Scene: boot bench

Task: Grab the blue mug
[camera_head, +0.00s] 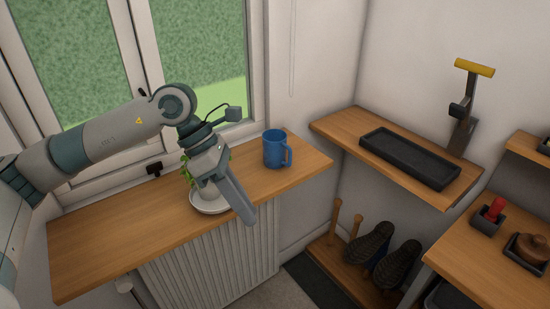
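The blue mug (275,150) stands upright on the wooden window shelf (120,235), near its right end. Its handle points right. My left gripper (242,208) hangs tilted downward to the left of the mug and in front of it, apart from it in the picture. Its fingers overlap in this view, so I cannot tell whether they are open or shut. The mug is not between them. My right gripper is not in view.
A potted plant in a white dish (208,203) is partly hidden behind my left gripper. The window (190,50) is behind the shelf. A black tray (410,158) lies on the right shelf. Dark boots (370,243) rest below. The shelf's left part is bare.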

